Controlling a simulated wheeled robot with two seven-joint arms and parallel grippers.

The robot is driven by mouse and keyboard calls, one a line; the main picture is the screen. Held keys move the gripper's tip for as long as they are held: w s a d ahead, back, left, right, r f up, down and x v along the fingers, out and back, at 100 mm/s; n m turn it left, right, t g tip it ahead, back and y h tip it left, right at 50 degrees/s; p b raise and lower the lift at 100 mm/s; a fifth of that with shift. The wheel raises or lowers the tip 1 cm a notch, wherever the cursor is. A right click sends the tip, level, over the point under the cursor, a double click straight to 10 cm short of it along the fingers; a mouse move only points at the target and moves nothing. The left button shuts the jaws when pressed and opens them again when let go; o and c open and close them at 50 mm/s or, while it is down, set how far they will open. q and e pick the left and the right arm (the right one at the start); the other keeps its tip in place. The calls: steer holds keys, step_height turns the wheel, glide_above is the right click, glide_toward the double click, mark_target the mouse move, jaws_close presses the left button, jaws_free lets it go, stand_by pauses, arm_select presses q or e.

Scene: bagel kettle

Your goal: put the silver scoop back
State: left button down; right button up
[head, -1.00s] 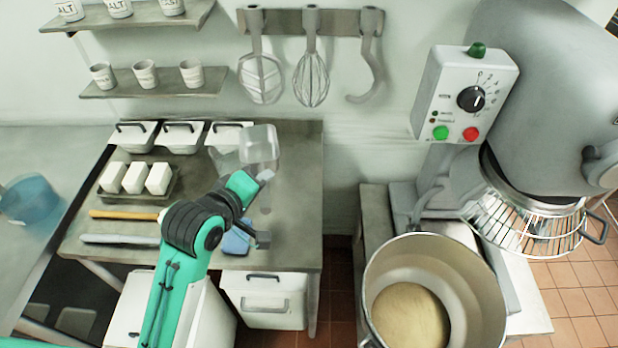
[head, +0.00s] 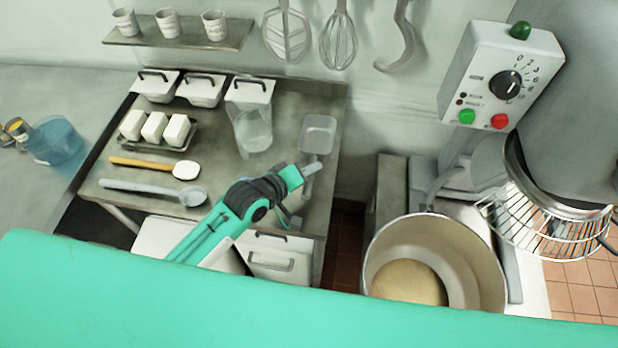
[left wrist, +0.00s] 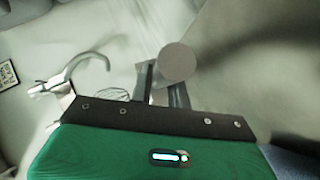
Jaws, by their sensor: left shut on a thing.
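The silver scoop (head: 318,133) is in the head view, over the right side of the steel table (head: 218,150). Its rectangular grey pan points to the back and its handle points toward me. My left gripper (head: 309,170) is shut on the handle. In the left wrist view, the round grey end of the scoop's handle (left wrist: 177,62) shows between the two dark fingers. I cannot tell exactly how high the scoop is above the table. My right gripper is not in view.
A clear pitcher (head: 252,130) stands left of the scoop, near lidded white bins (head: 200,90). A butter tray (head: 190,147), wooden-handled spoon (head: 145,163) and grey ladle (head: 150,189) lie further left. The mixing bowl (head: 485,270) with dough is at right. A whisk (head: 338,40) hangs behind.

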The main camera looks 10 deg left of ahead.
arm_select(q)
steer(key=shift+f, duration=0.7)
step_height(320, 180, down, 4)
steer(key=shift+r+p, duration=0.2)
steer(key=shift+p, duration=0.1)
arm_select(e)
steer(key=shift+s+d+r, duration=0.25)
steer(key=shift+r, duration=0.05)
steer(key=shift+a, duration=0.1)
